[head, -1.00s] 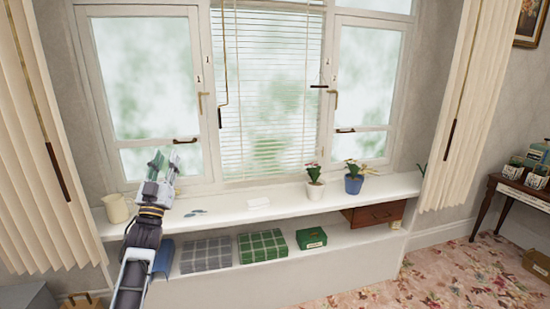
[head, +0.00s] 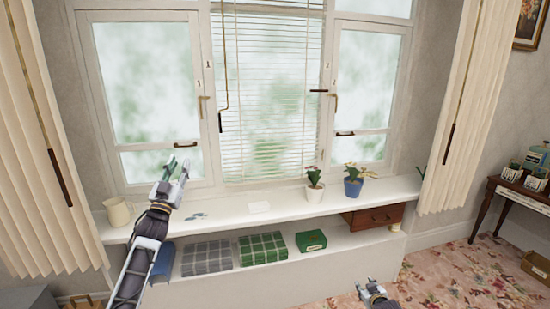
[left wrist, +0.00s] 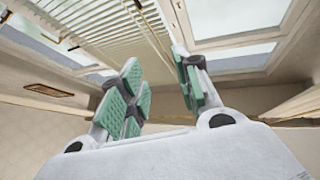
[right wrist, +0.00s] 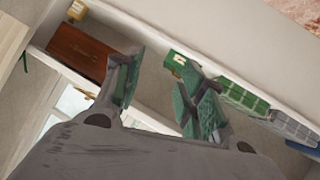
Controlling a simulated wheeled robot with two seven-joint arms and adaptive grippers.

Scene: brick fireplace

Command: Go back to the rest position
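My left gripper (head: 175,170) is raised at the left in the head view, in front of the lower part of the left window pane. In the left wrist view its green-padded fingers (left wrist: 157,95) stand apart with nothing between them. My right gripper (head: 372,290) shows at the bottom edge of the head view, over the carpet and in front of the shelf unit. In the right wrist view its fingers (right wrist: 160,90) are apart and empty. Both grippers are clear of the objects around them.
Below lie folded cloths (head: 207,257), a green box (head: 311,240) and a brown drawer box (head: 375,216). A side table (head: 520,191) stands right. The carpet (head: 440,277) is open.

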